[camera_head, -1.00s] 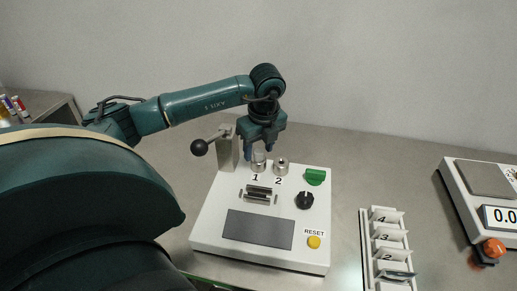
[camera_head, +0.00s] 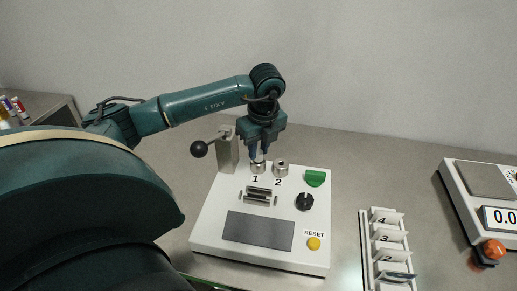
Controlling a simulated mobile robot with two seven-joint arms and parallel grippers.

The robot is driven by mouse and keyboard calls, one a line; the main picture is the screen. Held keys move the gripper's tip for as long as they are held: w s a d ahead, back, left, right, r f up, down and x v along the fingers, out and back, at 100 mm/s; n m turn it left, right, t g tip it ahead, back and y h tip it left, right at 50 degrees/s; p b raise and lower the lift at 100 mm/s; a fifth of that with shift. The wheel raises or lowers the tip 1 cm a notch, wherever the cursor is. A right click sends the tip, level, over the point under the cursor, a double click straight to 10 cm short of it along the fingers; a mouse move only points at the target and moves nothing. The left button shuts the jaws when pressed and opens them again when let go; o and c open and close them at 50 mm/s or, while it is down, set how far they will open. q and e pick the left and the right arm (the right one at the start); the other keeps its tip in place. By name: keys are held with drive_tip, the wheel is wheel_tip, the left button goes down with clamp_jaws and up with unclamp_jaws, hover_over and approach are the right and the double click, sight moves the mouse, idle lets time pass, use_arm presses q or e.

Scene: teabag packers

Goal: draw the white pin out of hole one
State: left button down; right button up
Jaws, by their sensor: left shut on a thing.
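The white control box (camera_head: 212,225) stands on the table. Hole one is a metal socket (camera_head: 258,168) on its back part, above the printed 1. A second metal socket (camera_head: 281,169) sits to its right, above the printed 2. My left gripper (camera_head: 258,156) points straight down, with its fingertips right at the top of socket one. Its jaws are closed together on something at the socket mouth. The white pin is hidden by the fingers, so I cannot make out its shape. My right gripper is not in view.
A lever with a black ball (camera_head: 199,149) stands left of the sockets, close to my gripper. A green switch (camera_head: 315,177), a black knob (camera_head: 305,201) and a yellow reset button (camera_head: 313,243) are on the box. A numbered rack (camera_head: 387,238) and a scale (camera_head: 484,180) stand to the right.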

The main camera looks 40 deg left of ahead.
sight(259, 151)
use_arm(q)
wheel_tip(259, 151, up, 10)
idle(0.3)
drive_tip(key=shift+f, duration=0.1)
